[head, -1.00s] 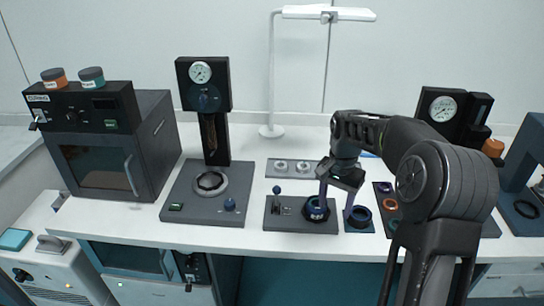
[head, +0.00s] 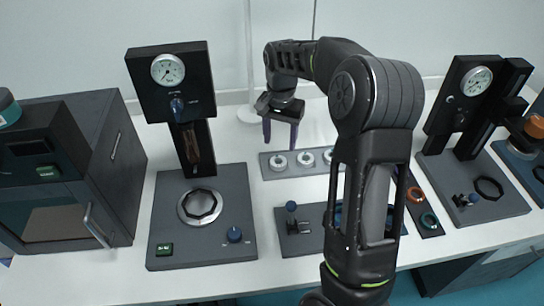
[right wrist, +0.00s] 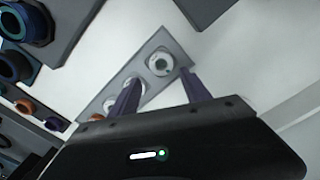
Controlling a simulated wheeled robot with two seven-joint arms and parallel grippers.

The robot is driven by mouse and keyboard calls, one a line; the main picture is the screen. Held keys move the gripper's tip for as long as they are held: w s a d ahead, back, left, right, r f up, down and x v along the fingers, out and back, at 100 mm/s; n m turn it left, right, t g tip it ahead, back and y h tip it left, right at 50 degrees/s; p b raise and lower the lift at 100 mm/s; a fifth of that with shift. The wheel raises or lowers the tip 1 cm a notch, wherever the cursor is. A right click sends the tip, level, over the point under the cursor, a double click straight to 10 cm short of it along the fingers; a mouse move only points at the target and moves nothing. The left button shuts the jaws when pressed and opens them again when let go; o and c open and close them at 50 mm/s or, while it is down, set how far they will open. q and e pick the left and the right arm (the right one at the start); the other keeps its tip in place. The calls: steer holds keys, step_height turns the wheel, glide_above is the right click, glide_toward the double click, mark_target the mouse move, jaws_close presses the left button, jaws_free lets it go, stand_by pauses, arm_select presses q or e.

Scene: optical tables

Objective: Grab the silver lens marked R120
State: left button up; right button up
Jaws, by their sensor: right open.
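Several silver lenses sit in a row on a grey tray (head: 268,174) at the back of the table. The leftmost silver lens (head: 278,162) is closest below my right gripper (head: 280,139), whose two purple fingers are apart and empty above the tray's left end. In the right wrist view the same end lens (right wrist: 160,63) lies between and just beyond the fingertips (right wrist: 160,77). Another silver lens (head: 306,158) sits to its right, and a third (head: 328,155) is beside my arm. Their markings are too small to read, so I cannot tell which is R120. My left gripper is not in view.
A gauge stand (head: 170,90) rises to the left. A plate with orange and green rings (head: 416,195) lies to the right. A lamp post (head: 249,60) stands behind.

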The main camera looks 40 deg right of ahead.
mark_target(278, 161)
steer(key=shift+s, duration=0.1)
steer(key=shift+f, duration=1.3)
steer(key=shift+f+p, duration=0.3)
steer(key=shift+p, duration=0.1)
steer(key=f, duration=0.2)
steer(key=f+p, duration=0.1)
steer(key=f, duration=0.1)
steer(key=shift+w+a+f, duration=0.1)
steer(key=shift+w+f, duration=0.1)
steer(key=shift+f, duration=0.1)
steer(key=shift+c, duration=0.2)
steer(key=c, duration=1.1)
